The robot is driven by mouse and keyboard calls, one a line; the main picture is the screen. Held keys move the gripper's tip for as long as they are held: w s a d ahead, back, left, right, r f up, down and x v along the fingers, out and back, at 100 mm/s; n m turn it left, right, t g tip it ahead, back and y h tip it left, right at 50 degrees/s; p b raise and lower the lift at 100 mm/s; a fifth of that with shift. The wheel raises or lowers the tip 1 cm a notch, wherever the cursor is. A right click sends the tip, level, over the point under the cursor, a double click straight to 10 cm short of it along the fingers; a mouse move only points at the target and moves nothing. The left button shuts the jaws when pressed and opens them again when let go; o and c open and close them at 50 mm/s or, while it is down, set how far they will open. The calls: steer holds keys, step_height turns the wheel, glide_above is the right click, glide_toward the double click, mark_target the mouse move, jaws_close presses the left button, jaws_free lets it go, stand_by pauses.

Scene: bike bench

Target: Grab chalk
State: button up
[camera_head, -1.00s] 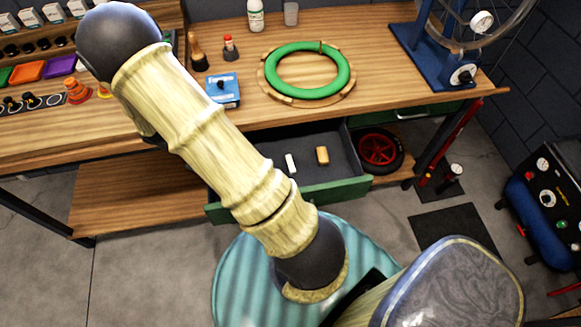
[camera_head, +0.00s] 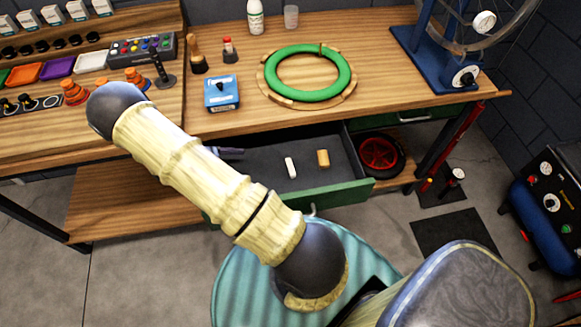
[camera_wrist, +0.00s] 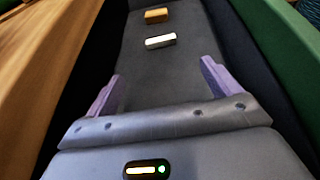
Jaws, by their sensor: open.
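The white stick of chalk (camera_head: 290,167) lies on the dark floor of the open green-fronted drawer (camera_head: 335,196). In the wrist view the chalk (camera_wrist: 160,41) lies ahead of my gripper (camera_wrist: 158,78), between the lines of its two purple fingers and apart from them. My gripper is open and empty, low at the drawer's left part. In the head view my arm hides most of it; a bit of it (camera_head: 232,152) shows at the drawer's left.
A tan block (camera_head: 323,158) lies just right of the chalk; it shows beyond the chalk in the wrist view (camera_wrist: 156,15). The drawer walls and the wooden bench edge (camera_head: 270,121) stand close on both sides. A blue box (camera_head: 221,93) and a green ring (camera_head: 347,75) are on the bench.

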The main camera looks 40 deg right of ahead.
steer(key=p, duration=0.1)
glide_toward(290, 166)
steer(key=x, duration=0.2)
steer(key=shift+s+d, duration=0.2)
steer(key=shift+d, duration=0.1)
steer(key=x, duration=0.6)
steer(key=shift+f+p, duration=0.1)
steer(key=shift+p, duration=0.25)
steer(key=shift+w+a, duration=0.1)
steer(key=shift+c, duration=0.4)
steer(key=c, duration=1)
